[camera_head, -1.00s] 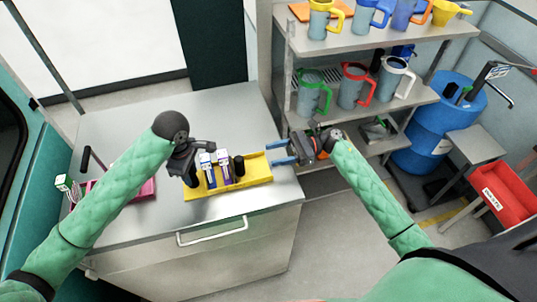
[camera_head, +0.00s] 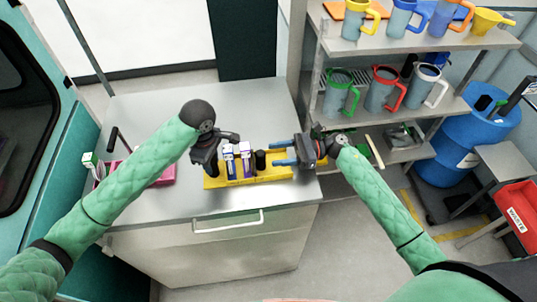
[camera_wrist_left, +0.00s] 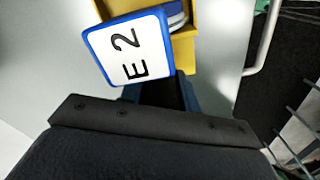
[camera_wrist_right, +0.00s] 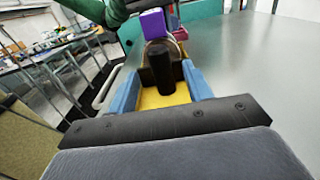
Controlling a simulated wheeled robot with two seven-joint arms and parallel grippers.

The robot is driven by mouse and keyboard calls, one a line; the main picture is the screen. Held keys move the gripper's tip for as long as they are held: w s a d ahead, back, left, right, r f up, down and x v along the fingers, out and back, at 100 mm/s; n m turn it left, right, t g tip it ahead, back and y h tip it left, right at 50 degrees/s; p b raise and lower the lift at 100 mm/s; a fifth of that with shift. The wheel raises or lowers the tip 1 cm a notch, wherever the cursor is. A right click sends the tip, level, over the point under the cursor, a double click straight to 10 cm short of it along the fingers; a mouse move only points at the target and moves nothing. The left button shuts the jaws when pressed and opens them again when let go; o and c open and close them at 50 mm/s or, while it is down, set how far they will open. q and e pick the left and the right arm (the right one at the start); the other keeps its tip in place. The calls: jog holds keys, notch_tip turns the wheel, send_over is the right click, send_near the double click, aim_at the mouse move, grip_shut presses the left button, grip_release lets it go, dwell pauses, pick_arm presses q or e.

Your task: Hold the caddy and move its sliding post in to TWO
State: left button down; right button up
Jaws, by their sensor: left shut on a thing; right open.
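The yellow caddy (camera_head: 282,174) lies on the metal cabinet top; it also shows in the left wrist view (camera_wrist_left: 184,48). Its black post (camera_head: 260,159) stands near the right end. My left gripper (camera_head: 211,170) is shut on a dark part at the caddy's left end, largely hidden by the gripper. My right gripper (camera_head: 273,153) is open at the right end. In the right wrist view its blue fingers point at the black post (camera_wrist_right: 161,68), one to each side. A blue-edged box (camera_head: 229,161) and a purple-edged box (camera_head: 246,158) stand upright in the caddy. One label reads "E 2".
A pink tray (camera_head: 163,174) with a dark handle sits left of the caddy, partly behind my left arm. The cabinet top (camera_head: 255,105) behind the caddy is clear.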

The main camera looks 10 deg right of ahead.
aim_at(259, 160)
jog(key=shift+a, duration=1.75)
jog(key=shift+c, duration=0.4)
